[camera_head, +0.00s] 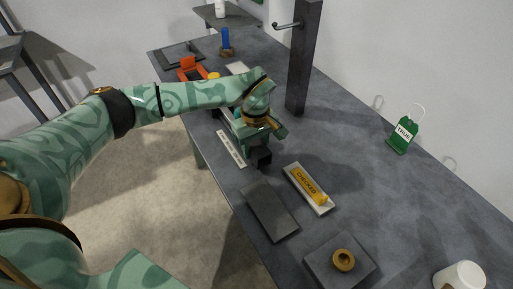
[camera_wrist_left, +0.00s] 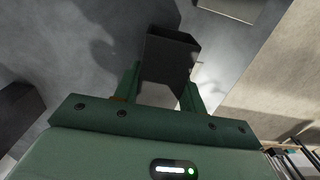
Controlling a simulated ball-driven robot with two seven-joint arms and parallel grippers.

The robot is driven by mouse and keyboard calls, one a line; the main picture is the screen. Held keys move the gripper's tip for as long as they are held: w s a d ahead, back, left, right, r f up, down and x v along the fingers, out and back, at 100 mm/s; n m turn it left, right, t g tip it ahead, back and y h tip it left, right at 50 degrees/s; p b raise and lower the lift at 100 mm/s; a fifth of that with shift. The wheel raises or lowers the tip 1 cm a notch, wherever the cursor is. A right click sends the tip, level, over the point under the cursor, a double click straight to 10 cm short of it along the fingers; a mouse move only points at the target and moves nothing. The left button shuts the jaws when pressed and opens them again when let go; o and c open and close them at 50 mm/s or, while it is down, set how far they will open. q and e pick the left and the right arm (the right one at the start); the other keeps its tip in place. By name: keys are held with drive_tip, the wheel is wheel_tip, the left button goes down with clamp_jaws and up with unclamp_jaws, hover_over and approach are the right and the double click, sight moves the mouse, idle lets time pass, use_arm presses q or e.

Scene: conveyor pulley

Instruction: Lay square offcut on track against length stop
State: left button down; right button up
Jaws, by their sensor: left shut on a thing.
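My left gripper (camera_head: 259,148) reaches over the table from the left, pointing down. It is shut on a dark square-ended block, which I take for the square offcut (camera_head: 261,158). In the left wrist view the dark offcut (camera_wrist_left: 168,52) sits between the two green fingers (camera_wrist_left: 160,88) and sticks out past them. Whether it touches the table is hard to tell. A narrow pale strip with markings (camera_head: 230,149) lies just left of the gripper; I cannot tell if it belongs to the track. The length stop cannot be made out. My right gripper is not in view.
A dark flat plate (camera_head: 263,212) and a tray with a yellow CHECKED piece (camera_head: 316,202) lie nearer. A pad (camera_head: 318,264) carries a brass ring (camera_head: 343,260). A dark post (camera_head: 302,65) stands behind the gripper. The table's right part is mostly clear.

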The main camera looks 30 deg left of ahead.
sight(256, 144)
use_arm(q)
drive_tip(key=shift+w, duration=0.1)
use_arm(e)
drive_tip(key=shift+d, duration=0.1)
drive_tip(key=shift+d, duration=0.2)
use_arm(q)
drive_tip(key=c, duration=0.8)
unclamp_jaws()
drive_tip(key=shift+f, duration=0.1)
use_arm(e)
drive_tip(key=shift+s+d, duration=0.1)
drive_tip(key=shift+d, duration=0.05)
use_arm(q)
wheel_tip(256, 144, up, 12)
drive_tip(key=p, duration=0.3)
drive_tip(key=shift+p, duration=0.4)
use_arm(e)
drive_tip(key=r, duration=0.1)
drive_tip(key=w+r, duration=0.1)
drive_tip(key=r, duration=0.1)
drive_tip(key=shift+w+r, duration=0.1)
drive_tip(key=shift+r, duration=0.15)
